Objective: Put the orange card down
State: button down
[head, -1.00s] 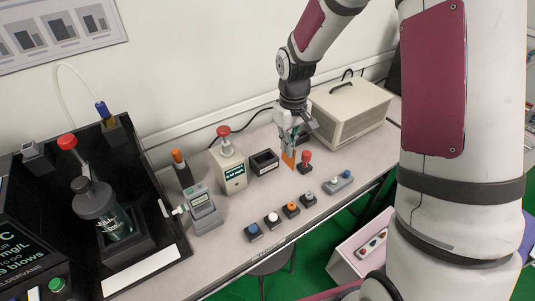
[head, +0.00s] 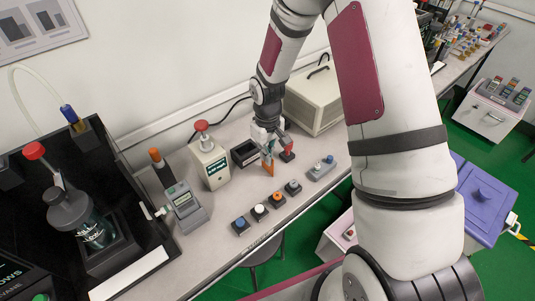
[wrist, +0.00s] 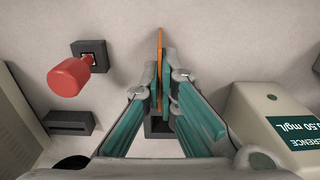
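The orange card (head: 268,166) hangs upright below my gripper (head: 267,150) in the head view, over the grey bench. In the wrist view the card (wrist: 160,62) shows edge-on as a thin orange strip between the fingertips of my gripper (wrist: 161,88). The fingers are closed on it. I cannot tell whether the card's lower edge touches the bench.
A red-knobbed device (wrist: 80,70) stands left of the card in the wrist view. A cream meter (head: 210,165) and an open black box (head: 244,152) stand nearby. Several small button blocks (head: 260,212) line the front. A cream case (head: 315,100) stands behind.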

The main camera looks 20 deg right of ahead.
jog(key=c, duration=2.3)
grip_release()
jog(key=shift+f, duration=0.1)
jog(key=o, duration=0.5)
